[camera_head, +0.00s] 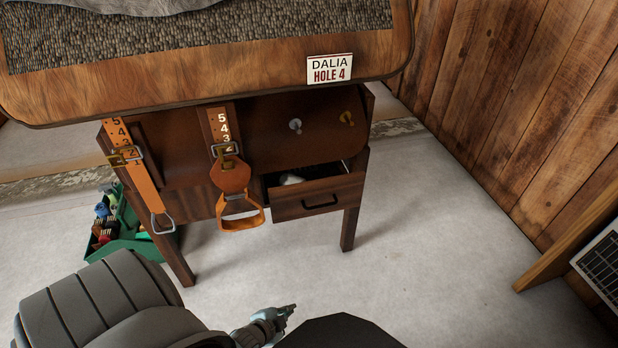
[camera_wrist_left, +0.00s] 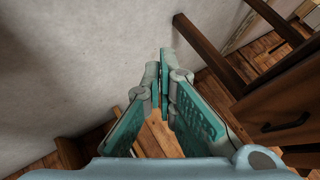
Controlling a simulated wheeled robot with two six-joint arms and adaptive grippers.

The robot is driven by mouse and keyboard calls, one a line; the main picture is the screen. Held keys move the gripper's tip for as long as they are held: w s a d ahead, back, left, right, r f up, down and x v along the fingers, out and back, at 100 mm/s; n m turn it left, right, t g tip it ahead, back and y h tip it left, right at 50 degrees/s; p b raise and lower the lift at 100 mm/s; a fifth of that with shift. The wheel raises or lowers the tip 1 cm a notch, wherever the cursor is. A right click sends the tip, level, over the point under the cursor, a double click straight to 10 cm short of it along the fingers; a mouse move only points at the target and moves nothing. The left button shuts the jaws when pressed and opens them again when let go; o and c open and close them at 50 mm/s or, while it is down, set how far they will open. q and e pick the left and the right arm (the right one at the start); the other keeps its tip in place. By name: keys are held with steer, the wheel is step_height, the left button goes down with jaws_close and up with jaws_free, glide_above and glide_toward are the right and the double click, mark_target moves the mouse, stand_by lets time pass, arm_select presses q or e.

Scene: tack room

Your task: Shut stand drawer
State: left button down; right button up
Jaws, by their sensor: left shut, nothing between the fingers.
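The wooden stand (camera_head: 290,115) has a drawer (camera_head: 290,208) at its lower right that is pulled partly open. Its dark handle (camera_head: 320,202) is on the front face, and a white item (camera_head: 291,179) shows inside. In the left wrist view a dark handle (camera_wrist_left: 287,125) on a wooden front shows at the right edge. My left gripper (camera_head: 290,309) is shut and empty, in front of and below the drawer, apart from it. Its teal fingers (camera_wrist_left: 165,62) meet in the left wrist view. My right gripper is not in view.
Two orange stirrup straps (camera_head: 145,185) (camera_head: 238,210) hang on the stand's front, one just left of the drawer. A green caddy (camera_head: 128,240) with bottles stands on the floor at left. Plank walls and a leaning panel (camera_head: 601,262) are at right. The floor before the drawer is clear.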

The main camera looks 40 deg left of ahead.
arm_select(q)
steer(key=w+a+r+m+t+y+p, duration=0.1)
steer(key=w+a+r+m+t, duration=0.15)
steer(key=w+r, duration=0.35)
steer(key=w+a+r+m+t, duration=0.1)
steer(key=w+r+m+t, duration=0.2)
steer(key=r, duration=0.6)
steer(key=w+a+r+m+t+y+p, duration=0.1)
steer(key=w+r+m+t, duration=0.2)
steer(key=w+r, duration=0.3)
steer(key=b, duration=0.4)
glide_toward(330, 188)
steer(key=d+r, duration=0.2)
steer(key=w+a+b, duration=0.1)
steer(key=a, duration=0.1)
steer(key=w+a+b, duration=0.2)
steer(key=shift+w+r, duration=0.1)
steer(key=shift+r, duration=0.1)
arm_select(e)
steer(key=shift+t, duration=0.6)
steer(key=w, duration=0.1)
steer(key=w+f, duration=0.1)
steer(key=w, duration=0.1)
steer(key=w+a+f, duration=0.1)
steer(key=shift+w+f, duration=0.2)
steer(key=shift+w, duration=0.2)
